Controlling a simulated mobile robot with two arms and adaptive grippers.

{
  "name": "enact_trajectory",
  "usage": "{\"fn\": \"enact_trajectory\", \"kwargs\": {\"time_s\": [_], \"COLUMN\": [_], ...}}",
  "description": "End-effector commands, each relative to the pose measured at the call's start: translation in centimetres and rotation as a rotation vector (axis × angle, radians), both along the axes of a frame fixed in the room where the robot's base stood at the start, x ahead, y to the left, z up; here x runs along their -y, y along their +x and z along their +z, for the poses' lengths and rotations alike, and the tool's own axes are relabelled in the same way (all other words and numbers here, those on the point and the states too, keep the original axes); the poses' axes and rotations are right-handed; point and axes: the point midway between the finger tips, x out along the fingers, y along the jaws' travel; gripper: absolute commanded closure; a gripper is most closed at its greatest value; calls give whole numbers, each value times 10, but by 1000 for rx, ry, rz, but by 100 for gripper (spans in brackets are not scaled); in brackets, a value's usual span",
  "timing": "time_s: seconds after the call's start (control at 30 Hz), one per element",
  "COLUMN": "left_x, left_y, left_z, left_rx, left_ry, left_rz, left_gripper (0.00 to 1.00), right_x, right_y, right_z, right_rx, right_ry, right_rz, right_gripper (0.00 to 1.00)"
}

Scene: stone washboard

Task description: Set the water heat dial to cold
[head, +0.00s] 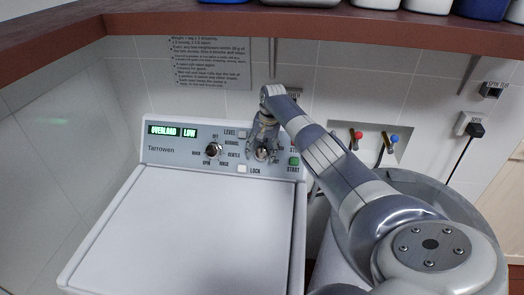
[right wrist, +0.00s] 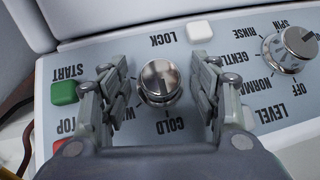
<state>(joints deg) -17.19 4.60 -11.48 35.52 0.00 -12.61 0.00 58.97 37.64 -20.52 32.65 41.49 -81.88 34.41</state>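The water heat dial (head: 262,154) is a round silver knob on the right part of the washing machine's control panel. In the right wrist view the dial (right wrist: 159,83) appears upside down, with "COLD" and a partly covered label starting with "W" beside it. I cannot tell for sure which mark it points to. My right gripper (head: 264,140) reaches down over the dial and partly hides it and its labels. In the right wrist view its fingers (right wrist: 160,88) are open, one on each side of the dial, with visible gaps. My left gripper is not in view.
The mode dial (head: 213,151) sits left of the heat dial. The green start button (head: 294,161) and the lock button (head: 242,169) are close by. A display (head: 172,131) reads "OVERLOAD LOW". A shelf (head: 300,22) runs above.

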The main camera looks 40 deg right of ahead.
Motion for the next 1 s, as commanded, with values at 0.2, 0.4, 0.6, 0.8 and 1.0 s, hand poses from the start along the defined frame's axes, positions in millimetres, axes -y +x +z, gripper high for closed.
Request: {"fn": "enact_trajectory", "kwargs": {"time_s": [0.2, 0.4, 0.6, 0.8, 1.0], "left_x": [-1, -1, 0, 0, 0], "left_y": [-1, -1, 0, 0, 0], "left_z": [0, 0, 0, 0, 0], "left_rx": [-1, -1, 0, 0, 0], "left_ry": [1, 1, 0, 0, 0], "left_rz": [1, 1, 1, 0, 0], "left_gripper": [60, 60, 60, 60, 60], "right_x": [0, 1, 2, 2, 2], "right_y": [0, -1, -7, -16, -21], "right_z": [1, 13, 47, 88, 112], "right_rx": [1, 4, 7, 4, 1], "right_ry": [0, 0, -2, -1, 0], "right_rz": [-1, 0, 1, 1, -1], "right_gripper": [43, 43, 43, 43, 43]}}
